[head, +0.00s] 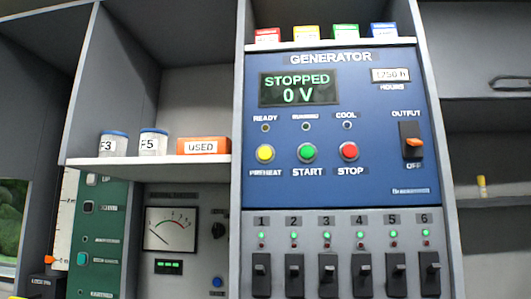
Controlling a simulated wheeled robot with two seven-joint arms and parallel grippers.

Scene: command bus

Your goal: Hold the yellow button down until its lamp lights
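The yellow button (265,153) sits at the left of a blue generator panel (390,108), above the label PREHEAT. Above it is a small lamp (265,127) under the label READY, and this lamp is dark. The panel's display (299,90) reads STOPPED, 0 V. A green START button (307,153) and a red STOP button (348,152) stand to the right of the yellow one. Nothing touches the yellow button. Neither of my grippers is in view.
The output switch (412,142) has its orange lever by OFF. Below the panel is a row of several black switches (326,272) with lit green lamps. A shelf (150,174) at left holds two cans and an orange USED box (203,146). The space before the panel looks clear.

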